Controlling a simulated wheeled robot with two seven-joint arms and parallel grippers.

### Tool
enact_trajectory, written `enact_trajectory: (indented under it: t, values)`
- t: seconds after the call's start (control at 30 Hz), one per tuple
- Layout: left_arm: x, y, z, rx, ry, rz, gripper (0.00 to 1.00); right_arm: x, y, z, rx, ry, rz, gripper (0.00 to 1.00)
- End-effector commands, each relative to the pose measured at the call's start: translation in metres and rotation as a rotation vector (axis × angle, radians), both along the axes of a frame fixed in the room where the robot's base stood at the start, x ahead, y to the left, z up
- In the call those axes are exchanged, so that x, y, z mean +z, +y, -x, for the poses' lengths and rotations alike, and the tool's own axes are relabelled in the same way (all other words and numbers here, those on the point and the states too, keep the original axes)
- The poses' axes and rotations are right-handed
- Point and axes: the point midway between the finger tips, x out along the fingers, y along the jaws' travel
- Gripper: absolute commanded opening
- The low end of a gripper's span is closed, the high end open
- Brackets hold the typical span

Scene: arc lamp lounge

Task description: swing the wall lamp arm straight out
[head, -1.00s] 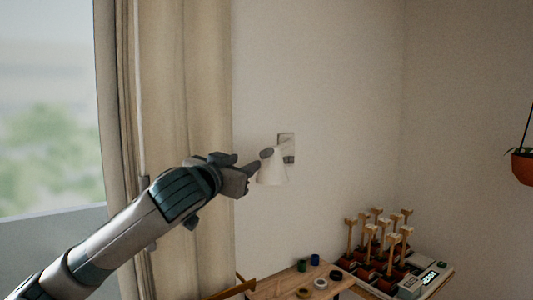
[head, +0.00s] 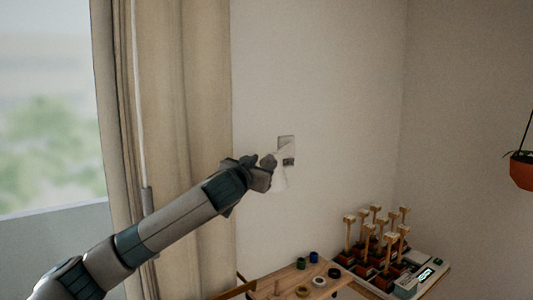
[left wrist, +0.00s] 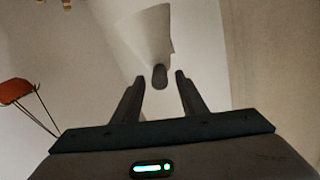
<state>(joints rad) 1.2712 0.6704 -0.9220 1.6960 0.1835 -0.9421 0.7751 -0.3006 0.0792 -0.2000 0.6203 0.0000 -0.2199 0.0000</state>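The wall lamp has a grey plate (head: 286,144) on the wall and a pale cone shade (head: 281,178) close in front of it. My left gripper (head: 270,165) is at the shade's left side in the head view and covers part of it. In the left wrist view my left gripper (left wrist: 159,80) is open, its two fingers apart. A dark rounded knob (left wrist: 160,74) below the shade (left wrist: 146,32) shows at the gap between the fingertips, with space on both sides. The lamp arm is mostly hidden. My right gripper is not in view.
A beige curtain (head: 190,80) hangs beside the window, behind my left arm. A wooden table (head: 282,283) with tape rolls stands below the lamp. Several wooden-handled tools stand in a rack to the right. An orange hanging pot (head: 522,170) is at the far right.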

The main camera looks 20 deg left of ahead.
Motion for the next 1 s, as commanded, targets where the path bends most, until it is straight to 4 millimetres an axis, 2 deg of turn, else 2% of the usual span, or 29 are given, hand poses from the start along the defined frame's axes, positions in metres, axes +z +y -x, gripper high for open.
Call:
enact_trajectory:
  t: [0.03, 0.3, 0.7, 0.73, 0.8, 0.9, 1.0]
  values:
    - [0.003, 0.000, -0.008, 0.002, 0.003, -0.001, 0.39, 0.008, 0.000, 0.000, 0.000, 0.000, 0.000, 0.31]
    - [0.001, -0.001, -0.033, 0.001, 0.002, 0.000, 0.39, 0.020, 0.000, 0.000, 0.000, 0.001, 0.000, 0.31]
    - [-0.001, -0.002, -0.037, 0.000, 0.000, 0.000, 0.39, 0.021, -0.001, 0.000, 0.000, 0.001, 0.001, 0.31]
    - [-0.001, -0.002, -0.037, 0.000, 0.000, 0.000, 0.36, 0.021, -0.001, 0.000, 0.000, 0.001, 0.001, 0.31]
    - [0.000, -0.002, -0.037, 0.000, 0.000, 0.000, 0.20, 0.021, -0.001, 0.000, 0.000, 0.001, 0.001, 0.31]
    - [0.000, -0.002, -0.037, 0.000, 0.000, -0.001, 0.00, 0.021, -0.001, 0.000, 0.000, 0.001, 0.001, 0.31]
    - [0.000, -0.001, -0.037, 0.001, 0.000, -0.001, 0.00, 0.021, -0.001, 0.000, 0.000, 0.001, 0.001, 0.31]
